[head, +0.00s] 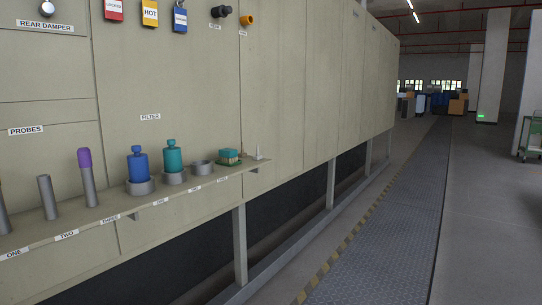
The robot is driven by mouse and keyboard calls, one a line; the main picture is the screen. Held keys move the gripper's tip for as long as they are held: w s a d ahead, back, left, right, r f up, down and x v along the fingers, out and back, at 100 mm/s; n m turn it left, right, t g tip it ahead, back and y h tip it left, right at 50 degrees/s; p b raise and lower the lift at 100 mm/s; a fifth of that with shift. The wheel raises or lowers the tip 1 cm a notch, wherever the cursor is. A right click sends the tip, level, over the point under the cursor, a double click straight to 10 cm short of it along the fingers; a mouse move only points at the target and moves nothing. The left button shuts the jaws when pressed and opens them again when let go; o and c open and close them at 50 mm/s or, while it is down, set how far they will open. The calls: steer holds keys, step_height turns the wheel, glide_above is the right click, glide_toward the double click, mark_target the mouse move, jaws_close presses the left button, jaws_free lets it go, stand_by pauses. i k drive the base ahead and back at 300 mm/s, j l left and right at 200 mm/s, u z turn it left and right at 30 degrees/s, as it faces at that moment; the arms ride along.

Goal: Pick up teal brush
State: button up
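A small teal block with a tan lower part, which looks like the teal brush (229,154), sits toward the right end of the narrow shelf (125,211) on the furnace wall. It rests on or in a thin green holder (232,163). It is too small to see bristles clearly. My gripper is not in view, and nothing covers the brush.
Left of the brush stand an empty grey ring (202,169), a teal bottle-like piece (173,157), a blue one (138,166), and a purple-topped probe (86,175). A small pale cone (257,153) stands at the right. The floor walkway (385,225) is clear.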

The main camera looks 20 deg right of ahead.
mark_target(227, 155)
steer(key=i+l+u, duration=0.1)
steer(key=i+l, duration=1.15)
steer(key=i+j, duration=0.05)
steer(key=i, duration=0.05)
